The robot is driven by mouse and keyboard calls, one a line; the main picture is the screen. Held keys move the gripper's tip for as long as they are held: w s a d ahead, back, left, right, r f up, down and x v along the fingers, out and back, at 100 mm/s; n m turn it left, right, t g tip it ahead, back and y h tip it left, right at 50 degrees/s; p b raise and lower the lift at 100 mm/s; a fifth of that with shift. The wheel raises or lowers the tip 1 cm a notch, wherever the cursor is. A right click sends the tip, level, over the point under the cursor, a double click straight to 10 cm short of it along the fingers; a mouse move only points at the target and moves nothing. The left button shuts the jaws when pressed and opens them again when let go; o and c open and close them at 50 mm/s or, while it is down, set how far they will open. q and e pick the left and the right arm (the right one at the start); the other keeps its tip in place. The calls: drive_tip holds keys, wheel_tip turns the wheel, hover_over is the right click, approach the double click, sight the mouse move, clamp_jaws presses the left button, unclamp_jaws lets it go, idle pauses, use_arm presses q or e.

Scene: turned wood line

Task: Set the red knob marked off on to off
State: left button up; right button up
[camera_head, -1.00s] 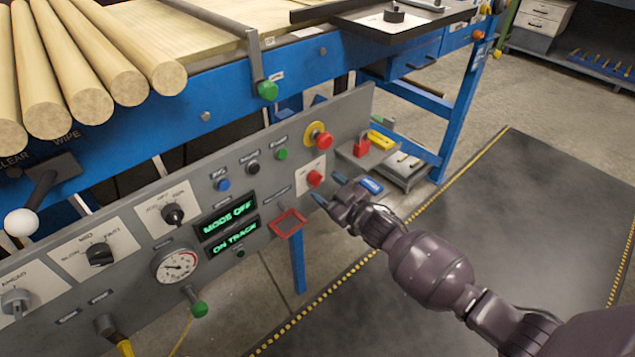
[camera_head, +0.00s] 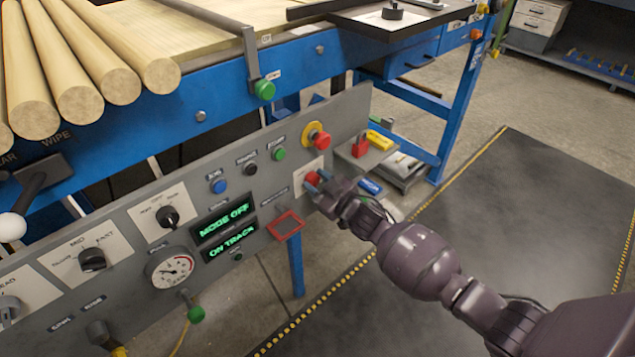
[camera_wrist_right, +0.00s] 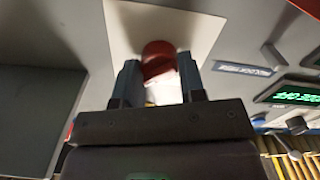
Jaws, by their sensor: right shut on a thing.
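The red knob (camera_head: 312,179) sits on a pale plate (camera_head: 299,186) at the right end of the grey control panel. In the right wrist view the red knob (camera_wrist_right: 157,58) stands between the two fingertips. My right gripper (camera_head: 319,182) is shut on the knob, a finger on each side. The same right gripper (camera_wrist_right: 158,75) shows close up in the right wrist view. The knob's marks and pointer cannot be read; the gripper hides part of it. My left gripper is not in view.
A red mushroom button (camera_head: 322,140) on a yellow ring sits just above the knob. A red-framed holder (camera_head: 286,225) hangs below left. Green displays (camera_head: 224,219) read "MODE OFF" and "ON TRACK". Open floor mat (camera_head: 500,230) lies to the right.

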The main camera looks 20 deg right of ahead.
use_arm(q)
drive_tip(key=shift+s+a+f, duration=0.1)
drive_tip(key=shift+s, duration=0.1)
use_arm(e)
drive_tip(key=shift+n, duration=1.2)
drive_tip(key=n, duration=0.2)
drive_tip(key=shift+n+p, duration=0.3)
drive_tip(key=n, duration=0.5)
drive_tip(key=shift+a+f, duration=0.1)
drive_tip(key=shift+f, duration=0.1)
drive_tip(key=n, duration=0.5)
drive_tip(key=shift+f+n+b, duration=0.1)
drive_tip(key=shift+n+b, duration=0.2)
drive_tip(key=shift+b, duration=0.1)
drive_tip(key=shift+n, duration=1)
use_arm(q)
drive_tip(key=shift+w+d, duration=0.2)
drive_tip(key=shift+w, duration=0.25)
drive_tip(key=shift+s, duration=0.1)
use_arm(e)
drive_tip(key=shift+n, duration=0.3)
